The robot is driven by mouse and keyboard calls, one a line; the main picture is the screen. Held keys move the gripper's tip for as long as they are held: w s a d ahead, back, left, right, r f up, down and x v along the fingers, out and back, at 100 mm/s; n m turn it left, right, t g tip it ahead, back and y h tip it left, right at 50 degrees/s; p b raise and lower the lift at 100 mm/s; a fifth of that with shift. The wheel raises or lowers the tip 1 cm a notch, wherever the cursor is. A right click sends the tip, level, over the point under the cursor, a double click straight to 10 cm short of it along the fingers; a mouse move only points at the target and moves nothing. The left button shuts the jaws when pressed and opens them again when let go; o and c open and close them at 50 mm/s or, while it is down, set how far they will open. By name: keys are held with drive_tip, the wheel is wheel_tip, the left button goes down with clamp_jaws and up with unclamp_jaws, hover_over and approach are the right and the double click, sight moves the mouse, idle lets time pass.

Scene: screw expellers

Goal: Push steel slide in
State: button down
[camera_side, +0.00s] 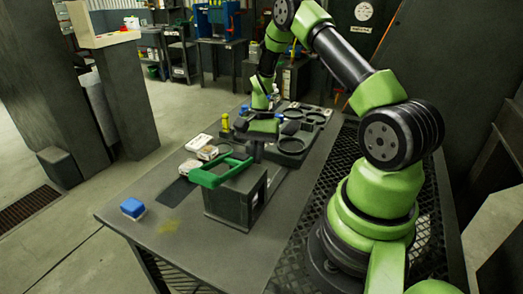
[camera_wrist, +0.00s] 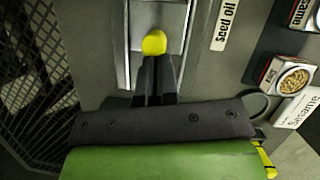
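The steel slide (camera_wrist: 158,17) is a pale metal strip in a channel at the top of the wrist view, with a round yellow knob (camera_wrist: 154,42) at its near end. My gripper (camera_wrist: 155,62) has its two dark fingers side by side with no clear gap. Their tips are right at the knob and appear to touch it; I cannot see any grip around it. In the side view my gripper (camera_side: 257,150) is low behind the dark box (camera_side: 232,203) with a green handle (camera_side: 213,176). The slide cannot be made out there.
A "Seed oil" label (camera_wrist: 225,25) lies right of the slide. A blue block (camera_side: 132,207) sits near the table's left corner.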

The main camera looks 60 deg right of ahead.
drive_tip(key=a, duration=0.2)
drive_tip(key=shift+s+a, duration=0.1)
drive_tip(key=shift+a, duration=0.25)
drive_tip(key=shift+d, duration=0.1)
